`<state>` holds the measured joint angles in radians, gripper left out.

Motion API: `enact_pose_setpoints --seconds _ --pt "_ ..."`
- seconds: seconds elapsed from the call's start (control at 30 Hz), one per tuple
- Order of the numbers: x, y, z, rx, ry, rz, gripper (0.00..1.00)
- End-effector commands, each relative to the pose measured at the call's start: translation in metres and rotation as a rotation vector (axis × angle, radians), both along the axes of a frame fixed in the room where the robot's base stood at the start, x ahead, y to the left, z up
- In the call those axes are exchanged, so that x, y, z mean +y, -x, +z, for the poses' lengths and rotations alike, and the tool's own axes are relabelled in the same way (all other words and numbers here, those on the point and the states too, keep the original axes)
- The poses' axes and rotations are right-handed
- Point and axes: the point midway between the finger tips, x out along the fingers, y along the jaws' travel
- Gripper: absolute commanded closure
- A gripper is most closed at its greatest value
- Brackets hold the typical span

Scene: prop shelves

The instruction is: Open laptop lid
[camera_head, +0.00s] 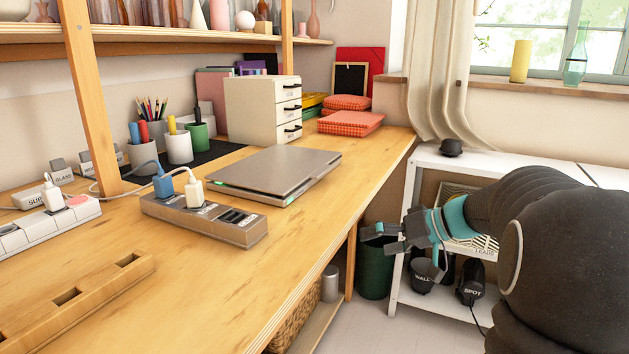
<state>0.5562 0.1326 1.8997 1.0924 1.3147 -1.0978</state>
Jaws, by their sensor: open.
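A grey laptop (275,171) lies on the wooden desk, near the middle of the picture. My dark arm comes in from the right.
A power strip with plugs (205,217) sits just left of the laptop. A white drawer box (263,108) and red cushions (350,122) stand behind. A green bin (374,270) is below my gripper. The desk (210,290) is clear in front of the laptop.

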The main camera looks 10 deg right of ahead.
Motion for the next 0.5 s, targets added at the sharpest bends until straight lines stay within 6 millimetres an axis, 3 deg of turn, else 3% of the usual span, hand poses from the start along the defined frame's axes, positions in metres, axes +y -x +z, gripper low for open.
enact_pose_setpoints --seconds 0.2,0.5 --pt "-0.022 -0.039 0.044 -0.425 -0.022 0.113 0.00" --pt "-0.036 -0.058 0.100 -0.900 0.050 0.188 0.00"
